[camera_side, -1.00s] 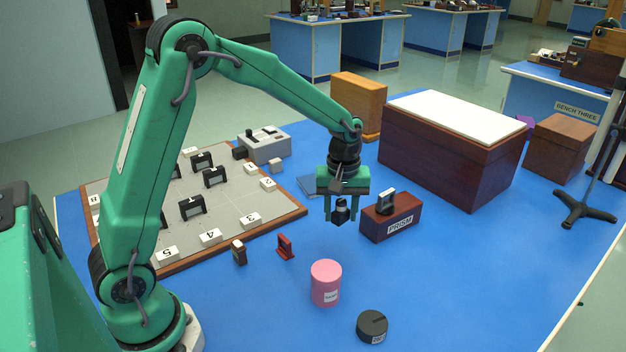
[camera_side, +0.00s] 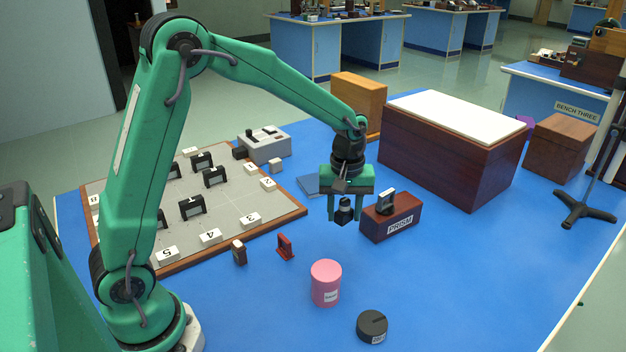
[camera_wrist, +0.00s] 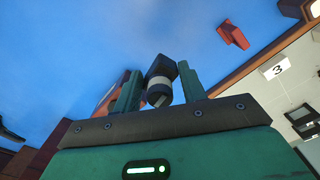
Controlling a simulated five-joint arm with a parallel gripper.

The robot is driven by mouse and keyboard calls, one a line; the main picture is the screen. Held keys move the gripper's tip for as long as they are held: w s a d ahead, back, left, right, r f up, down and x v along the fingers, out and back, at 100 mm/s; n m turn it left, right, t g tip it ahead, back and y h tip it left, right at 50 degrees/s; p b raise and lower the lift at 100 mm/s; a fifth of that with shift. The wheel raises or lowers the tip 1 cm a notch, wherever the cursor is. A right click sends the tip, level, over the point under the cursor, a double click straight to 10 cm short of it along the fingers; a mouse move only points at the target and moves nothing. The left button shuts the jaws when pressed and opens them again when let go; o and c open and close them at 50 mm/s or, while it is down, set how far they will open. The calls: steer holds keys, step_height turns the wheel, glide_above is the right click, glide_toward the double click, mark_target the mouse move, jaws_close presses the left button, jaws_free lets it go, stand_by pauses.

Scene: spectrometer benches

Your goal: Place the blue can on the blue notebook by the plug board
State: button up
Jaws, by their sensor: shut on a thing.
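My gripper (camera_side: 345,209) is shut on a small dark object with a pale band (camera_side: 344,212), held in front of the PRISM box; it also shows between the fingers in the wrist view (camera_wrist: 160,82). No blue can is in view; the cans standing on the bench are a pink one (camera_side: 326,284) and a low black one (camera_side: 372,327). A blue notebook (camera_side: 308,186) lies flat behind and left of my gripper, partly hidden by it. It lies by the right edge of a grey wood-framed board (camera_side: 235,212) with numbered white blocks and black stands.
The brown PRISM box (camera_side: 378,231) stands close on the right, a black-framed piece on top. A large dark red case (camera_side: 450,160) and a tan wooden box (camera_side: 357,105) stand behind. The front right is clear.

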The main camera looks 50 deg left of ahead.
steer(key=w+a+r+m, duration=0.2)
steer(key=w+a, duration=0.6)
steer(key=a, duration=0.6)
glide_above(309, 187)
step_height(309, 187, down, 7)
steer(key=shift+a+r, duration=0.1)
steer(key=shift+a, duration=0.05)
steer(key=shift+f, duration=2.05)
steer(key=shift+f, duration=0.15)
steer(key=o, duration=1)
steer(key=shift+c, duration=0.2)
